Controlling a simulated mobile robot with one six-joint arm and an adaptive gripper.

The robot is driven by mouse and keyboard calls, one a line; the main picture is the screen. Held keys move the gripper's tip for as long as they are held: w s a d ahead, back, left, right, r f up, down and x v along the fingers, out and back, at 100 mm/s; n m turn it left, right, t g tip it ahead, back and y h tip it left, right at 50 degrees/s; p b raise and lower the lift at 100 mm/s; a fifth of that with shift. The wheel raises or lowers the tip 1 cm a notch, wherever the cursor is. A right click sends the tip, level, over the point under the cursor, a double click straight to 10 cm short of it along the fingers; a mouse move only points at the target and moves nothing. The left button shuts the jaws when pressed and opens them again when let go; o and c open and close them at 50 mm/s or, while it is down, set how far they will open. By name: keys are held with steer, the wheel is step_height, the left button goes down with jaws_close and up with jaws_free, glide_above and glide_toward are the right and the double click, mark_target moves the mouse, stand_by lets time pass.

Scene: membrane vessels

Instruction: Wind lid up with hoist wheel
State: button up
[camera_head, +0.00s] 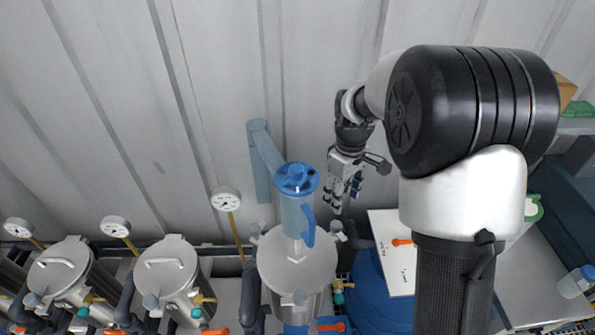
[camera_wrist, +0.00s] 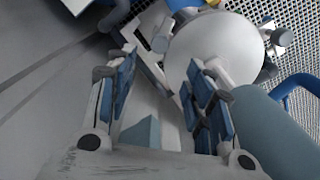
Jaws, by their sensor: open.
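The blue hoist (camera_head: 298,215) stands over the vessel in the middle of the head view, with a round blue wheel (camera_head: 297,177) on its top. The round grey lid (camera_head: 285,268) lies below it on the vessel; I cannot tell whether there is a gap under it. My gripper (camera_head: 335,196) is to the right of the hoist and wheel, fingers pointing down, apart from both. In the wrist view my gripper (camera_wrist: 167,80) is open with nothing held between its fingers. A pale round surface, probably the lid (camera_wrist: 215,48), shows beyond the fingertips.
A blue wall bracket (camera_head: 262,165) stands behind the hoist. Two more lidded vessels (camera_head: 167,263) and several pressure gauges (camera_head: 226,198) are to the left. A blue drum (camera_head: 365,290) and a white sign (camera_head: 392,250) are to the right. The ribbed wall is close behind.

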steer(key=shift+m+t, duration=0.3)
steer(key=shift+m, duration=0.5)
steer(key=r, duration=0.1)
steer(key=s+r, duration=0.1)
steer(key=r, duration=0.1)
steer(key=s+r, duration=0.1)
steer(key=r, duration=0.1)
steer(key=shift+a+r+p, duration=0.2)
steer(key=shift+a+p, duration=0.1)
steer(key=shift+p, duration=0.1)
steer(key=shift+c, duration=0.2)
steer(key=s+a+r+m+t+p, duration=0.1)
steer(key=s+a+r+m+p, duration=0.15)
steer(key=s+r+m, duration=0.6)
steer(key=m+g+p, duration=0.2)
steer(key=m+p, duration=0.7)
steer(key=p, duration=1)
glide_toward(297, 167)
steer(key=shift+m, duration=0.25)
step_height(297, 167, down, 9)
steer(key=shift+s+f+p, duration=0.1)
steer(key=shift+s+p, duration=0.05)
steer(key=shift+p, duration=0.3)
steer(key=shift+c, duration=0.3)
jaws_close()
